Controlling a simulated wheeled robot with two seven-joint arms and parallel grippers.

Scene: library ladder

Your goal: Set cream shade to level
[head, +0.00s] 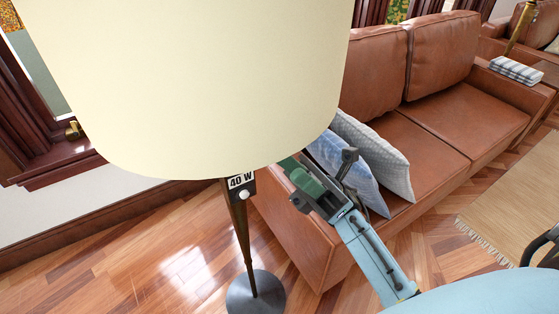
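The cream shade (200,80) fills the upper left and middle of the head view, large and close, its top cut off by the frame. Its lower rim shows as a curve; I cannot tell whether it is level. Below it, the dark lamp stem (242,225) has a "40 W" label and a pale knob, and runs down to a round grey base (256,293). My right gripper (318,182) is just below the shade's right lower rim, right of the stem. I cannot tell whether it touches the shade or how its fingers are set. My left gripper is out of view.
A brown leather sofa (440,125) with blue-white pillows (372,150) stands close behind my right arm. A striped folded cloth (516,70) lies on its far arm. A beige rug (515,200) is at right. Wooden floor is clear left of the lamp base.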

